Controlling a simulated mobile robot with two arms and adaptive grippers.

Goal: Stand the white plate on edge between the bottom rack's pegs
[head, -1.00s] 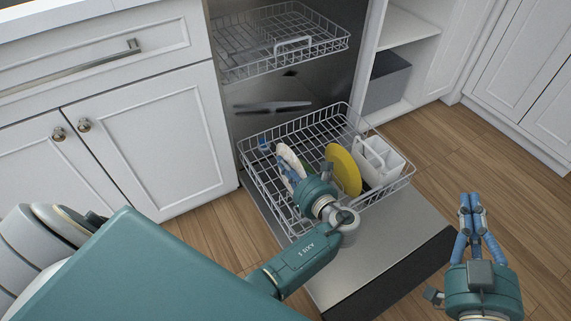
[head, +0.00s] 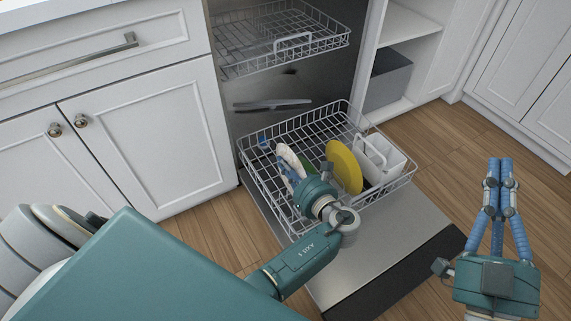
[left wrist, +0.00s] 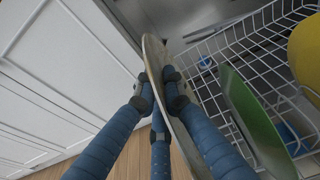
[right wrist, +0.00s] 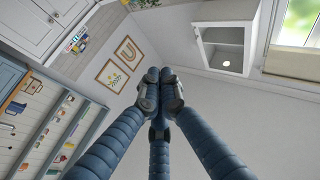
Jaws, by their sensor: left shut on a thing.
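The white plate (head: 291,157) is on edge at the left part of the bottom rack (head: 250,178), partly hidden by my left arm in the head view. In the left wrist view the plate (left wrist: 156,62) is seen nearly edge-on between the fingers of my left gripper (left wrist: 160,88), which is shut on it. Whether its lower edge sits between pegs is hidden. My right gripper (head: 497,172) is over the floor to the right, away from the rack. Its fingertips meet with nothing between them in the right wrist view (right wrist: 160,88).
A yellow plate (head: 343,167) and a green plate (left wrist: 250,120) stand in the bottom rack beside the white plate. A white cutlery basket (head: 382,160) is at its right. The upper rack (head: 280,45) hangs above. The open door (head: 390,250) lies in front.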

